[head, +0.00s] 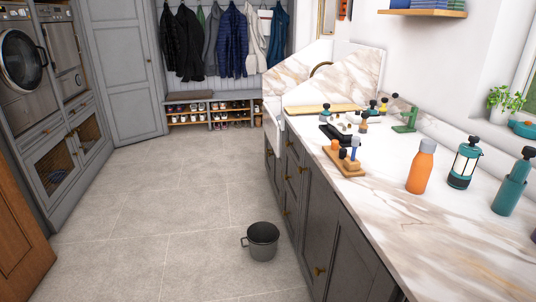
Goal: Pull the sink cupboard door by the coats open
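The grey sink cupboard (272,164) is at the far end of the counter run, under the white sink front (271,128) and nearest the coats (215,40). I see its front at a steep angle. Its doors look flush with the run, but I cannot clearly tell the door by the coats from its neighbour. Small brass knobs show on the fronts. Neither of my grippers is in view.
A dark grey bucket (263,241) stands on the floor close to the cupboard fronts. The tiled floor (175,205) is otherwise clear. A shoe bench (207,109) stands below the coats.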

